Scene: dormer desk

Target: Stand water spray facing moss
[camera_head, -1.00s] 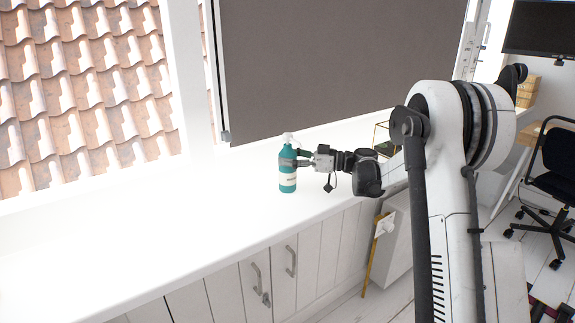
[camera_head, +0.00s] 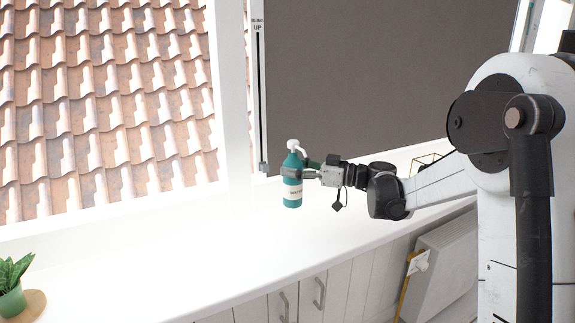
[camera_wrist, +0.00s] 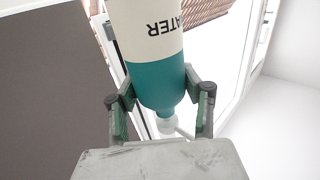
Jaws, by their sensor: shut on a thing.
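The water spray is a teal bottle (camera_head: 293,193) with a white cap and a cream label. My gripper (camera_head: 294,169) is shut around its upper body, coming in from the right. The bottle stands upright in the head view, at or just above the white counter; I cannot tell if it touches. In the wrist view the teal bottle (camera_wrist: 158,82) shows between the two fingers, with "ATER" readable upside down on its label. I cannot make out any moss for certain. A leafy green plant (camera_head: 12,272) in a green pot is at the lower left.
The white counter (camera_head: 180,265) is clear between the bottle and the plant. The plant's pot is by a round wooden board (camera_head: 34,302). A dark blind (camera_head: 350,80) hangs behind my gripper. A thin gold-framed object (camera_head: 425,160) is behind my arm.

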